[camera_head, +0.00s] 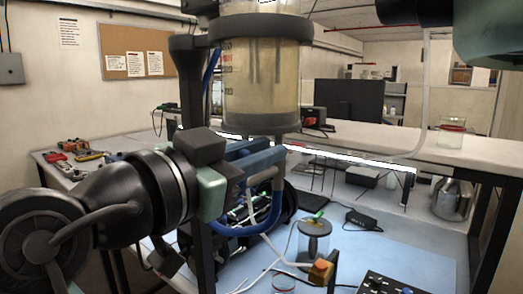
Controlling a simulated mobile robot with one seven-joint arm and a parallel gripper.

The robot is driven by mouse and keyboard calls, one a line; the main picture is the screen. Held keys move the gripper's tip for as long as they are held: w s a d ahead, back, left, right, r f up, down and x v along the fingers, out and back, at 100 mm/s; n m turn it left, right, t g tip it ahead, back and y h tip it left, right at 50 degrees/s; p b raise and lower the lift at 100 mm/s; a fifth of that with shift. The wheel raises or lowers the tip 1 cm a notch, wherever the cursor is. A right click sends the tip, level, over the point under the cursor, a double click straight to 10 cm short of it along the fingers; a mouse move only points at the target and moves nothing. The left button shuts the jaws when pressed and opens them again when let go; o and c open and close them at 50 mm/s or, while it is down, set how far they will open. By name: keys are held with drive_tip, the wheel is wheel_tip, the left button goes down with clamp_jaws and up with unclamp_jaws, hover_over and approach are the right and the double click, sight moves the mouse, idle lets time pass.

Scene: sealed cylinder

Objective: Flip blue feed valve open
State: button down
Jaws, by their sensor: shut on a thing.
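The sealed clear cylinder (262,85) with yellowish liquid stands upright, held in a dark frame at the top middle. Blue parts (248,158), which look like the blue feed valve, show just below its base. My gripper (264,178) reaches in from the left below the cylinder. It is shut on what looks like the blue valve; its fingers and wrist partly hide the spot, so I cannot tell the handle's angle. A blue tube (262,222) curves just below my fingers.
A small clear jar (314,240) with a grey lid and an orange-topped fitting (321,268) stand below on the light blue surface (420,250). A black control box (385,284) sits at front right. Thin tubes run under my gripper. A dark post stands close by.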

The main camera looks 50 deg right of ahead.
drive_tip(key=shift+w+r+n+p, duration=0.15)
drive_tip(key=shift+w+n+p, duration=0.1)
drive_tip(key=shift+n+p, duration=0.3)
drive_tip(key=shift+w+n+p, duration=0.25)
drive_tip(key=shift+n+p, duration=0.05)
drive_tip(key=shift+n, duration=0.75)
drive_tip(key=c, duration=0.8)
unclamp_jaws()
drive_tip(key=shift+a, duration=0.15)
drive_tip(key=a+b, duration=0.1)
drive_tip(key=a, duration=0.3)
drive_tip(key=a+b, duration=0.1)
drive_tip(key=a, duration=0.3)
drive_tip(key=s+a+b, duration=0.1)
drive_tip(key=a, duration=0.3)
drive_tip(key=shift+a, duration=0.35)
